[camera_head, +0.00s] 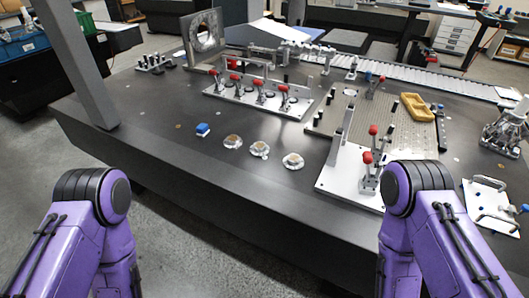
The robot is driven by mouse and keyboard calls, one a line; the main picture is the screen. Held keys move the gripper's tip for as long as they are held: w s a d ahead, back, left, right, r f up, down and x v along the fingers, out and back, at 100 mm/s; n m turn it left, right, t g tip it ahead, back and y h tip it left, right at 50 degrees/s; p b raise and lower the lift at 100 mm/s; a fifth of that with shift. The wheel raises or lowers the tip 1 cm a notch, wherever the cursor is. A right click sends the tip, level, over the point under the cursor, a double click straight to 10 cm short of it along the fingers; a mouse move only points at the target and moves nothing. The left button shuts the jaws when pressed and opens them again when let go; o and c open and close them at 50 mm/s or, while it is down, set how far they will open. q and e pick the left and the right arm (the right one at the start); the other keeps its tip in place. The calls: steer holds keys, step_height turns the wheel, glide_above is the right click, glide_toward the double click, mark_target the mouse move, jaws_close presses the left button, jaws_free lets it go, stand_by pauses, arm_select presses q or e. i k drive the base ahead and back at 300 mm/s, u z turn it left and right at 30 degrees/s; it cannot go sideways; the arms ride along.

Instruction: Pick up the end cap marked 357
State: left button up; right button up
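Three small round silvery parts that look like end caps lie in a loose row near the front edge of the dark table: a left one (232,142), a middle one (259,150) and a right one (293,161). They are too small for any marking to be read, so I cannot tell which is 357. Only purple links of my two arms show, at the lower left and lower right. Both grippers are out of view, and nothing shows what they hold.
A blue block (203,129) lies left of the caps. Behind them stands a white fixture plate (233,101) with red-handled clamps. A white plate (337,182) with more red clamps is at the right. A grey gantry column (78,60) rises at the left. The table front is otherwise mostly clear.

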mark_target(259, 148)
steer(key=u, duration=1.45)
steer(key=i, duration=0.85)
steer(key=z, duration=1.3)
